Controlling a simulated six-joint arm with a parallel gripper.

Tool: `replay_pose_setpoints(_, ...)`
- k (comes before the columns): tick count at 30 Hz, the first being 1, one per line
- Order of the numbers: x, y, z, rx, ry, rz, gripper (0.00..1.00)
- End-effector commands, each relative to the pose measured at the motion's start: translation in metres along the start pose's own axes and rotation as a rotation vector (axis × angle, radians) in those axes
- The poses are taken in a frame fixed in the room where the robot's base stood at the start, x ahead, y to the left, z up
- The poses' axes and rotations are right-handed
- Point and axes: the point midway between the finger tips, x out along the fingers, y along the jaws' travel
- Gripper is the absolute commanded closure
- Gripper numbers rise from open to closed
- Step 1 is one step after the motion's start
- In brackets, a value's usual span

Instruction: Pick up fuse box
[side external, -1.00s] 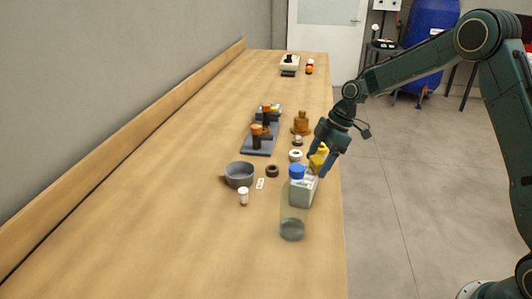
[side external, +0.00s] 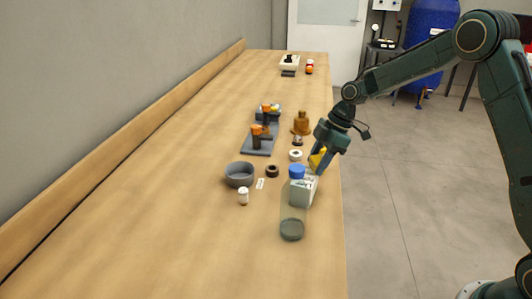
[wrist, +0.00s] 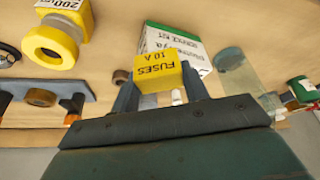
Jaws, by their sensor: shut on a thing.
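The yellow fuse box (wrist: 160,72), labelled "FUSES 10 A", is between the two fingers of my gripper (wrist: 162,92) in the wrist view. The fingers press on its two sides and it is tilted. In the side view the fuse box (side external: 317,159) shows in part, at the fingers of my gripper (side external: 322,162), close to the table's right edge. The gripper is shut on it. Whether its underside touches the table or the box below cannot be told.
A white and green service kit box (side external: 303,190) and a clear blue-capped bottle (side external: 293,215) stand just in front of the fuse box. The table's front left is clear.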

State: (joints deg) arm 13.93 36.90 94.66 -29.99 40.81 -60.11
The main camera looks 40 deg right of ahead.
Motion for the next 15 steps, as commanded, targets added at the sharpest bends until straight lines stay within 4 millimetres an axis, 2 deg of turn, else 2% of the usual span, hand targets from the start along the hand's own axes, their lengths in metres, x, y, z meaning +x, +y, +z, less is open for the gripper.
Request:
replay_pose_setpoints(8,-0.006,0.001,-0.003,-0.001,0.001,0.001,0.81)
replay_pose_setpoints(15,-0.028,0.001,-0.011,-0.001,0.000,0.003,0.81)
